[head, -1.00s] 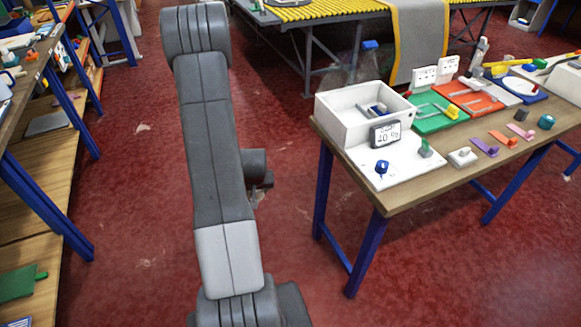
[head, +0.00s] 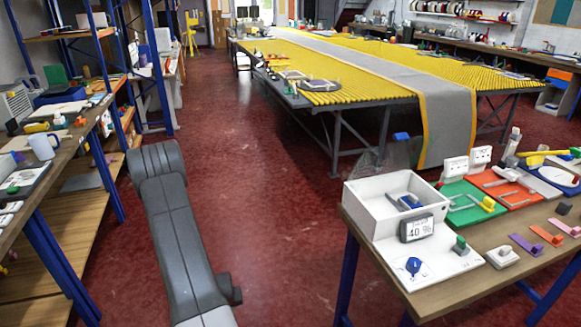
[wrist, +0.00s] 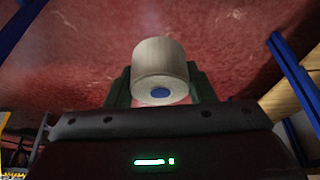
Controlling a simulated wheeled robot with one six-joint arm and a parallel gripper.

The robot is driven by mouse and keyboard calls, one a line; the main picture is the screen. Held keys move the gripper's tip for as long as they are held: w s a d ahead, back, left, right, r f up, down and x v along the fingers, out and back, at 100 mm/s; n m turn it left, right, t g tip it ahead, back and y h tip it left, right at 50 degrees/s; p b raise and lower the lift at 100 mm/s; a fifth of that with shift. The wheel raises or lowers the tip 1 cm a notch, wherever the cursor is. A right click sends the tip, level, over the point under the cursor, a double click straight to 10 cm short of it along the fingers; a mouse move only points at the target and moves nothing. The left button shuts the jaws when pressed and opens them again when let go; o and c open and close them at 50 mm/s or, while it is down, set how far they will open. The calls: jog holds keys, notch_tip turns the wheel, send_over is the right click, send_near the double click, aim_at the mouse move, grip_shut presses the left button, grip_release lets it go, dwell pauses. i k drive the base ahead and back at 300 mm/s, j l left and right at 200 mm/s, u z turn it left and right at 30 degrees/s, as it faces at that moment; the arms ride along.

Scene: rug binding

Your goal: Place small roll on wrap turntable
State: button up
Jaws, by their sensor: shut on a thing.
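The small roll (wrist: 160,66), pale with a blue core at its end, shows in the wrist view. My gripper (wrist: 160,88) is shut on it, one dark finger at each side, above the red floor. The gripper and the roll are outside the head view, where only my arm shows at lower left. A dark round plate (head: 322,84) lies on the near end of the long yellow roller table; I cannot tell if it is the wrap turntable.
The long yellow roller table (head: 350,70) bears a grey runner with yellow edges (head: 446,125). A workbench (head: 450,290) with a white box (head: 372,206) stands at right. Loaded shelving (head: 80,185) lines the left. The red floor (head: 250,170) between is clear.

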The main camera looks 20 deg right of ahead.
aim_at(559, 176)
jog(key=i+u, duration=0.1)
jog(key=i, duration=1.2)
jog(key=i+z, duration=0.35)
jog(key=i, duration=0.35)
jog(key=i+j+z, duration=0.2)
jog(key=i+z, duration=0.2)
jog(key=i, duration=0.35)
jog(key=i+l+z, duration=0.15)
jog(key=i+z, duration=0.25)
jog(key=i+l+z, duration=0.1)
jog(key=i+z, duration=0.15)
jog(key=z, duration=0.15)
jog(key=i+z, duration=0.4)
jog(key=i+j+z, duration=0.2)
jog(key=z, duration=0.2)
jog(key=i+l+z, duration=0.1)
jog(key=i+z, duration=0.25)
jog(key=i, duration=0.4)
jog(key=i+j+z, duration=0.1)
jog(key=i+z, duration=0.3)
jog(key=i, duration=0.3)
jog(key=i+z, duration=0.15)
jog(key=i, duration=0.6)
jog(key=i+j+z, duration=0.15)
jog(key=i, duration=0.55)
